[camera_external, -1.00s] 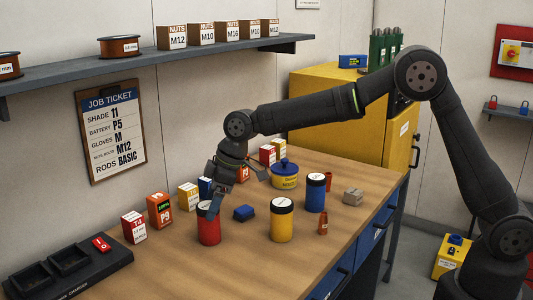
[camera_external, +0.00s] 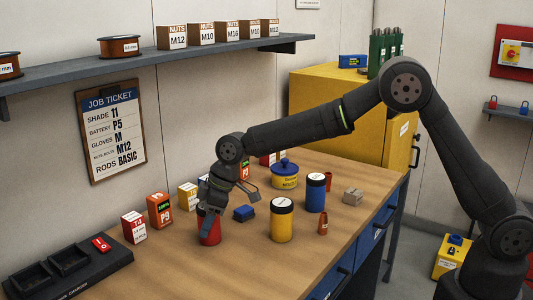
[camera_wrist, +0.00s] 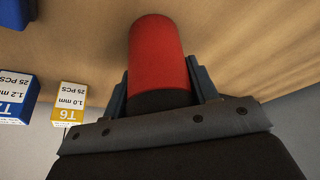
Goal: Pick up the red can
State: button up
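The red can (camera_external: 212,235) stands upright on the workbench, partly covered by my gripper. In the wrist view, the red can (camera_wrist: 157,55) lies between my two fingers, its dark lid end nearest the palm. My gripper (camera_external: 208,220) has come down over the can from above, one finger in front of it in the external view. In the wrist view my gripper (camera_wrist: 160,88) has a finger on each side of the can, and the fingers look open, with a narrow gap at the left. Whether the right finger touches the can is hard to tell.
An orange P9 box (camera_external: 159,210) and a red-white box (camera_external: 134,228) are to the left, by the charger tray (camera_external: 85,278). The front bench top is clear.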

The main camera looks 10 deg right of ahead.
jog(key=shift+c, duration=1.3)
jog(key=shift+r, duration=0.1)
